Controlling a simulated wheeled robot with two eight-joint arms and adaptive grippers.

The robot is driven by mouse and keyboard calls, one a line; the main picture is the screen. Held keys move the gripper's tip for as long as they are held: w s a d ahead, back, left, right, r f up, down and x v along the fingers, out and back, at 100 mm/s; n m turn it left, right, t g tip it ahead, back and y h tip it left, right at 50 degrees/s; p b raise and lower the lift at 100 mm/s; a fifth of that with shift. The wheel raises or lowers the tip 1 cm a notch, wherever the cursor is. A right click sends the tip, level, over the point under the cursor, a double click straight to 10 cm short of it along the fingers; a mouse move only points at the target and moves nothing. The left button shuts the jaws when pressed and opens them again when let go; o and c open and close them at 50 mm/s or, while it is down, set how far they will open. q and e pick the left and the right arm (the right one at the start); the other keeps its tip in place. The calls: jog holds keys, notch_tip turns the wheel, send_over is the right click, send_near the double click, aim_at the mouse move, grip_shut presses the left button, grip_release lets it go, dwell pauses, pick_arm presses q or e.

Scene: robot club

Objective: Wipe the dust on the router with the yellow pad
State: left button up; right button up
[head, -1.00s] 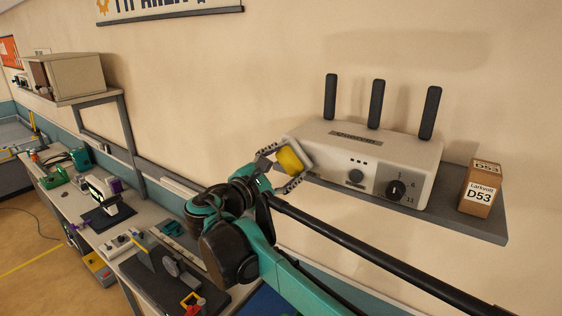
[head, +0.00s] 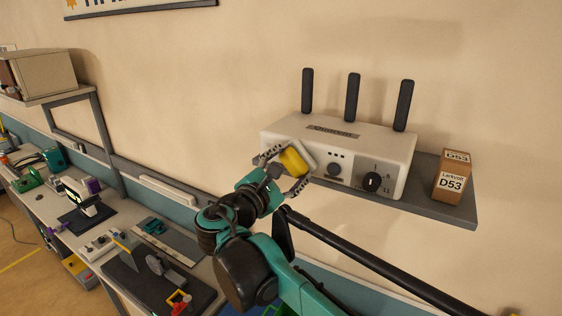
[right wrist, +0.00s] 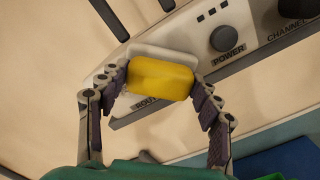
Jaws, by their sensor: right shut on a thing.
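The router (head: 380,143) is a white box with three black antennas, standing on a grey wall shelf. Its front has two dark knobs. My right gripper (head: 293,163) is shut on the yellow pad (head: 291,161), in front of the left part of the router's front. In the right wrist view the yellow pad (right wrist: 160,79) sits between both fingers, its white face turned to the router (right wrist: 190,50), left of the POWER knob. The pad hides part of the front; I cannot tell whether it touches. I cannot make out dust. My left gripper is out of view.
A brown box marked D53 (head: 454,177) stands on the shelf (head: 425,208) right of the router. A workbench with tools (head: 100,240) runs along the wall at lower left. A beige cabinet (head: 38,73) sits on a raised shelf at upper left.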

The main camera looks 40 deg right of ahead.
jog(key=shift+s, duration=0.2)
jog(key=shift+w+d, duration=0.1)
jog(key=shift+w+a+b, duration=0.2)
jog(key=shift+w+a, duration=0.1)
jog(key=shift+w, duration=0.35)
jog(key=shift+w+a+b, duration=0.2)
jog(key=shift+w+a, duration=0.05)
jog(key=shift+w, duration=0.35)
jog(key=shift+w+a+b, duration=0.15)
jog(key=shift+w+a, duration=0.25)
jog(key=shift+w, duration=0.6)
jog(key=shift+w+a+b, duration=0.15)
jog(key=shift+w+a, duration=0.3)
jog(key=shift+w, duration=0.55)
jog(key=shift+w+a+b, duration=0.15)
jog(key=shift+w+a, duration=0.25)
jog(key=shift+w, duration=0.6)
jog(key=shift+w+a+f, duration=0.1)
jog(key=shift+w+a, duration=0.1)
jog(key=shift+w, duration=0.25)
jog(key=shift+w+a, duration=0.15)
jog(key=shift+w, duration=0.3)
jog(key=shift+s, duration=0.1)
jog(key=shift+s, duration=0.1)
